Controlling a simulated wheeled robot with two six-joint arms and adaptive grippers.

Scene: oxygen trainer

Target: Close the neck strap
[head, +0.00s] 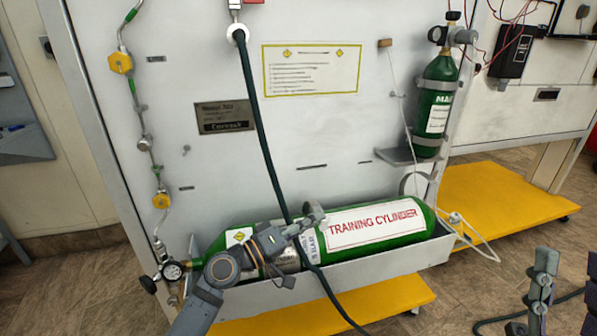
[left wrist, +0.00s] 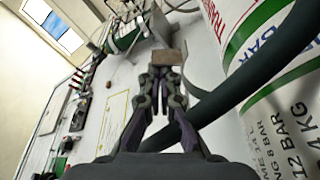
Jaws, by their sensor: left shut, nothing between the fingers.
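The lying green training cylinder (head: 400,236) rests in a grey tray. A grey curved band (head: 416,180) stands up behind its right part and may be the neck strap; I cannot tell for sure. Another grey upright strip (head: 193,247) stands at the cylinder's valve end. My left gripper (head: 312,212) is in front of the cylinder's middle, shut and empty, near the dark green hose (head: 262,128). In the left wrist view its closed fingers (left wrist: 166,72) point toward a brown block, with a grey curved band (left wrist: 190,84) beyond. My right gripper (head: 568,270) is open and empty at lower right, partly cut off.
An upright small green cylinder (head: 436,95) stands on a bracket at the panel's right. Yellow platforms (head: 500,203) lie below.

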